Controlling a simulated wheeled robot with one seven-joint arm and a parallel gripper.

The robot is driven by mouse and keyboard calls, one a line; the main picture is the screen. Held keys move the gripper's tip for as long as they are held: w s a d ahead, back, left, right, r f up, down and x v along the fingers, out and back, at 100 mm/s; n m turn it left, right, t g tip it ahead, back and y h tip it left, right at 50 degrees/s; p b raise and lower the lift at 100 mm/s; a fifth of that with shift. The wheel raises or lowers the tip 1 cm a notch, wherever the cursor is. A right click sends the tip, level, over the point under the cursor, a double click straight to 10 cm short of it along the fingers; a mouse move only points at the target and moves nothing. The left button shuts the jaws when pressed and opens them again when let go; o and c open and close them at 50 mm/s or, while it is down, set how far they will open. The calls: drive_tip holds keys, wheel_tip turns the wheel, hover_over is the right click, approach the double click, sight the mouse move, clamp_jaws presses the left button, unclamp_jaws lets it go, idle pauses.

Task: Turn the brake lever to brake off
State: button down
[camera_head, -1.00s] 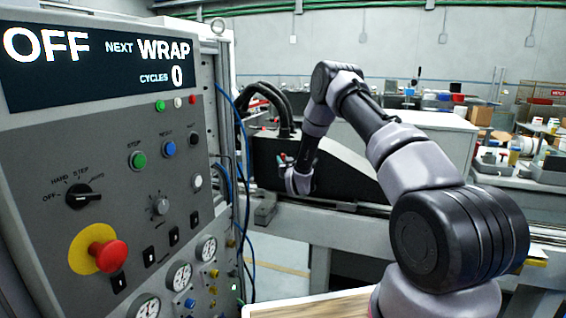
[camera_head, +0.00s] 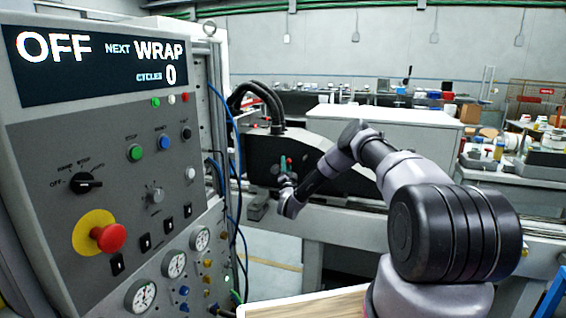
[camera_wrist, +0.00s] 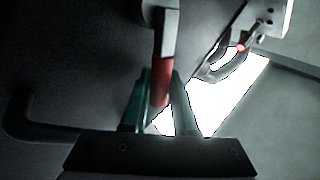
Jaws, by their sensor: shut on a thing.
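The brake lever's red handle (camera_wrist: 161,85) hangs from a grey shank (camera_wrist: 168,38) in the wrist view. My gripper (camera_wrist: 162,76) has its two greenish fingers on either side of the red handle, shut on it. In the head view my gripper (camera_head: 284,164) points upward against the front of a black machine housing (camera_head: 325,152). The lever is too small there to make out clearly. No brake-off marking can be read.
The grey control panel (camera_head: 105,140) stands close on the left, with a red stop knob (camera_head: 108,237) and a display reading OFF, NEXT WRAP, CYCLES 0. Blue and black hoses hang beside it. A grey rail (camera_head: 345,222) runs below the housing. A curved dark handle (camera_wrist: 215,62) is near the lever.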

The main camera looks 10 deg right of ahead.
drive_tip(key=shift+s+d+f+m+h, duration=0.2)
drive_tip(key=shift+f+m+h, duration=0.25)
drive_tip(key=shift+m, duration=0.45)
drive_tip(key=shift+s+d+f+m+h, duration=0.1)
drive_tip(key=shift+d+f+m+h, duration=0.15)
drive_tip(key=shift+m+h, duration=0.55)
drive_tip(key=shift+a, duration=0.1)
drive_tip(key=c, duration=1)
unclamp_jaws()
drive_tip(key=v, duration=1)
drive_tip(key=shift+s+f, duration=0.25)
drive_tip(key=shift+f, duration=0.05)
drive_tip(key=shift+r, duration=0.1)
